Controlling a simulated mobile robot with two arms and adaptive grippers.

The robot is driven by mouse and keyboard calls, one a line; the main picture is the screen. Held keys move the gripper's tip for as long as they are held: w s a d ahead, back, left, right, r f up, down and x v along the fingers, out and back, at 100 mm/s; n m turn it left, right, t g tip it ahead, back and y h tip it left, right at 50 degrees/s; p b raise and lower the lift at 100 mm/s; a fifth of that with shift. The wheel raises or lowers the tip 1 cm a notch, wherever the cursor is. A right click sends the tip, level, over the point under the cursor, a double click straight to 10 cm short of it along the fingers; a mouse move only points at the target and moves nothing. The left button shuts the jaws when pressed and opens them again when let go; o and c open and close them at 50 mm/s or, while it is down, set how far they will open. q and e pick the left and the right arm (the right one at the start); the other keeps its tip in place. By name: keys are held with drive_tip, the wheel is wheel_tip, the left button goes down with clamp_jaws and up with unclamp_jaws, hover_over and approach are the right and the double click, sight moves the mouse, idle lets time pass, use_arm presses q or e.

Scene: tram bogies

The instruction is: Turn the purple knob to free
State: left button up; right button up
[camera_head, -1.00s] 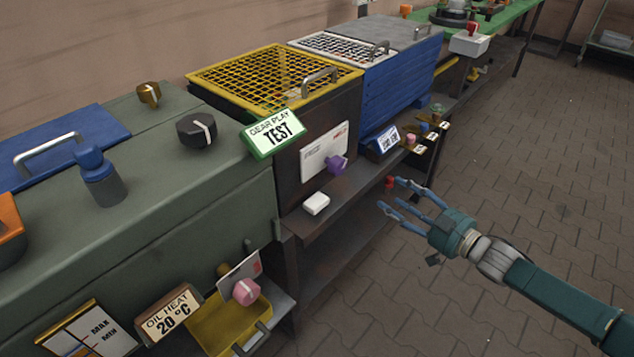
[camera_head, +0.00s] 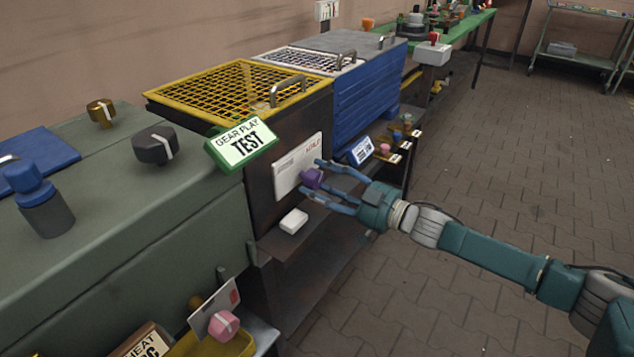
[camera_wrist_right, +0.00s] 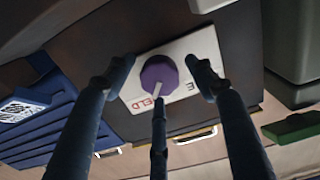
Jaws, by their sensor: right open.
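The purple knob (camera_head: 312,178) sits on a white plate (camera_head: 292,168) on the dark front of the box under the yellow grid. In the right wrist view the purple knob (camera_wrist_right: 159,76) shows a pale pointer line, directed toward the lower part of that picture. The plate (camera_wrist_right: 204,48) carries red letters, partly hidden by my fingers. My right gripper (camera_head: 322,180) is open, its fingers spread around the knob; in the wrist view the fingers (camera_wrist_right: 160,85) stand on either side of it, with a gap. I cannot tell any contact. My left gripper is not in view.
A white block (camera_head: 294,221) lies on the shelf just below the knob. A blue-framed sign (camera_head: 361,151) and several small knobs stand to the right. The floor at right is clear.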

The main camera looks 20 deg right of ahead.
drive_tip(key=shift+w+a, duration=0.35)
drive_tip(key=shift+w, duration=0.1)
drive_tip(key=c, duration=1.1)
drive_tip(key=shift+c, duration=0.2)
